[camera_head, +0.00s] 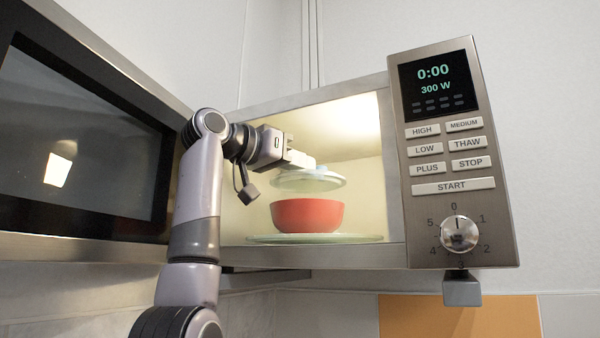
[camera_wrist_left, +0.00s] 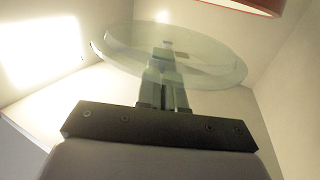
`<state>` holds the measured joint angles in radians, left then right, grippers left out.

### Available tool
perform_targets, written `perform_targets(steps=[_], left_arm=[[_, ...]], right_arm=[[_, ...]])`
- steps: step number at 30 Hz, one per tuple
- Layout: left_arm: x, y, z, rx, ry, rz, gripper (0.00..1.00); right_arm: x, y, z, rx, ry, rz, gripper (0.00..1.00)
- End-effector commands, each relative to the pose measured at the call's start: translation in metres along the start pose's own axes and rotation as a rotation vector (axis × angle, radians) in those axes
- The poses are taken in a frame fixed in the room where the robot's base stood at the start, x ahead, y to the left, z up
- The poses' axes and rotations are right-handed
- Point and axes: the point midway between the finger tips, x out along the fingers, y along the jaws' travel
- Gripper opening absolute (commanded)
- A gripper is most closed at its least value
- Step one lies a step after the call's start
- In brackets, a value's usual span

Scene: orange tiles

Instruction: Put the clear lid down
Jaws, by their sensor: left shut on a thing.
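The clear lid (camera_head: 307,182) is a pale, see-through disc held inside the lit microwave, just above a red bowl (camera_head: 307,215). A gap shows between lid and bowl. My left gripper (camera_head: 304,164) is shut on the lid from its upper left. In the left wrist view the lid (camera_wrist_left: 215,72) spreads out around the fingertips (camera_wrist_left: 163,60), which partly cover it. The bowl's edge (camera_wrist_left: 245,6) shows at the top right there. The bowl stands on the glass turntable (camera_head: 262,239). My right gripper is in neither view.
The microwave (camera_head: 395,150) has its door (camera_head: 85,140) swung open to the left, beside my left arm. Its control panel (camera_head: 450,150) is on the right and reads 0:00 and 300 W. Turntable surface shows bare on both sides of the bowl.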

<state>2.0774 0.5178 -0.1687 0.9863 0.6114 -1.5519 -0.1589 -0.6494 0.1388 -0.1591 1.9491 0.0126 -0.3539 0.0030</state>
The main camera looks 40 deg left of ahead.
Motion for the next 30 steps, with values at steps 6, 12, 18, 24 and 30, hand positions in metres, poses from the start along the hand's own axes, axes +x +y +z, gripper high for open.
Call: perform_targets(steps=[6, 12, 18, 24, 30], left_arm=[[0.004, -0.002, 0.013, 0.0, 0.0, -0.002, 0.0], [0.004, -0.002, 0.031, 0.0, -0.001, -0.001, 0.0], [0.004, -0.001, 0.036, -0.001, 0.0, -0.001, 0.0], [0.004, -0.001, 0.036, -0.001, 0.0, 0.0, 0.0], [0.004, -0.001, 0.04, -0.001, -0.001, 0.0, 0.21]], right_arm=[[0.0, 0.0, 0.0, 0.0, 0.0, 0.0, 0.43], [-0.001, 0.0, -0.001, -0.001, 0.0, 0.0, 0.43], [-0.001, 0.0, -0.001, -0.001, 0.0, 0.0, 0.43], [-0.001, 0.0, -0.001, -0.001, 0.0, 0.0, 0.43], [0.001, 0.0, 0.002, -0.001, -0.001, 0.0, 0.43]])
